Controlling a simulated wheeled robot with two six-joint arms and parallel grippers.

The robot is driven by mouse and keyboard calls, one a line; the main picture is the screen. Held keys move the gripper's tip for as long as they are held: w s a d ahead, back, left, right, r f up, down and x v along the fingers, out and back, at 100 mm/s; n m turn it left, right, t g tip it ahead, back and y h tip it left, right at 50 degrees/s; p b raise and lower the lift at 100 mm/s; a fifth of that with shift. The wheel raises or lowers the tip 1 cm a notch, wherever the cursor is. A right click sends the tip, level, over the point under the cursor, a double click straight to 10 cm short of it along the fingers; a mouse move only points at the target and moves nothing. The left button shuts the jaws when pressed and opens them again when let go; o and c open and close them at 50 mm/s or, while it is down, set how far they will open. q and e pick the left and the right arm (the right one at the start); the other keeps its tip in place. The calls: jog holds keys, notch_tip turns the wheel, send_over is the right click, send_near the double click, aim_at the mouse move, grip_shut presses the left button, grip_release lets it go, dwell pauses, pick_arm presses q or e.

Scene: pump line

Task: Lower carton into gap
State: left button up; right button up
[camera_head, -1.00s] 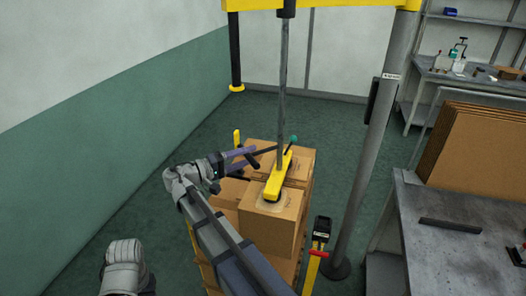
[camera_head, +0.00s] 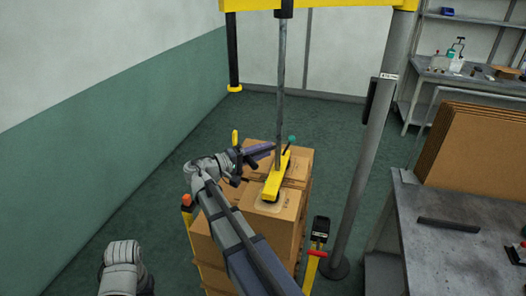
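The carton (camera_head: 289,207) hangs or sits under the yellow suction lifter head (camera_head: 276,178) at the near side of the stack. Its top looks about level with the neighbouring cartons (camera_head: 295,158). Whether it rests on anything below is hidden. My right gripper (camera_head: 259,154) is beside the lifter's handle area, left of the tube. Its fingers overlap the dark handle parts, so I cannot tell whether they are closed on them. My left gripper is not in view; only my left arm shows at lower left.
The lifter tube (camera_head: 281,90) hangs from a yellow beam (camera_head: 330,4). A grey column (camera_head: 369,150) and a post with a black top (camera_head: 321,230) stand right of the stack. A workbench (camera_head: 460,250) with flat cardboard (camera_head: 480,150) is at right. Floor at left is clear.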

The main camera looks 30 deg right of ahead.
grip_shut()
dwell(1.1)
